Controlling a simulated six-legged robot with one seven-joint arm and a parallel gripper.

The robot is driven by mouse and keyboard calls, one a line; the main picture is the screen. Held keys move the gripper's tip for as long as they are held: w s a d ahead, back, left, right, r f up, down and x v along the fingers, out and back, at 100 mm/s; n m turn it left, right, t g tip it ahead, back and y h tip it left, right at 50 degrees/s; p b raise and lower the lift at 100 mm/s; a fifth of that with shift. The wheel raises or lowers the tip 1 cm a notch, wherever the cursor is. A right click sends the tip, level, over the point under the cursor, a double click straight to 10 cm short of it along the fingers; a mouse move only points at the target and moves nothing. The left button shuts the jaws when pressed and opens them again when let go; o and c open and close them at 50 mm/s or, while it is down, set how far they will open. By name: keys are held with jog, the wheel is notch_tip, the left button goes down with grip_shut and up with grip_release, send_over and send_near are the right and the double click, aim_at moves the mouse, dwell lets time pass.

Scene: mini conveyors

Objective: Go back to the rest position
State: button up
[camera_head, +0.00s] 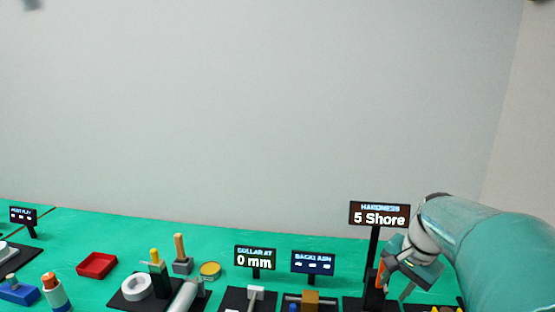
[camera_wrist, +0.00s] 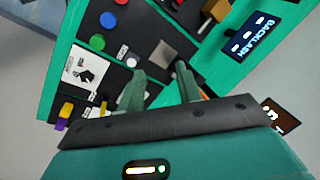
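My gripper (camera_head: 395,284) is at the right in the head view, low beside the hardness stand, with my teal arm reaching in from the right edge. In the wrist view my gripper (camera_wrist: 160,82) shows two grey-green fingers spread apart, with nothing visible between them. The hardness sign (camera_head: 379,215) reads 5 Shore. An orange piece (camera_head: 381,273) shows by the stand, close to my gripper; whether they touch I cannot tell.
A backlash sign (camera_head: 313,262) and a collar sign (camera_head: 255,258) reading 0 mm stand left of my gripper. A red tray (camera_head: 97,265), a yellow-topped tin (camera_head: 210,269) and a white ring (camera_head: 136,287) lie further left. The wall behind is bare.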

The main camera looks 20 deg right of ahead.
jog(key=s+a+n+t, duration=0.1)
jog(key=a+n, duration=0.3)
jog(key=a, duration=0.4)
jog(key=s+a+r+n+t, duration=0.1)
jog(key=s+a+n, duration=0.2)
jog(key=a, duration=0.6)
jog(key=s+a+r+n+t, duration=0.1)
jog(key=s+a+n, duration=0.2)
jog(key=a+n, duration=0.3)
jog(key=shift+a+h, duration=0.4)
jog(key=shift+a, duration=0.85)
jog(key=shift+s+d, duration=0.1)
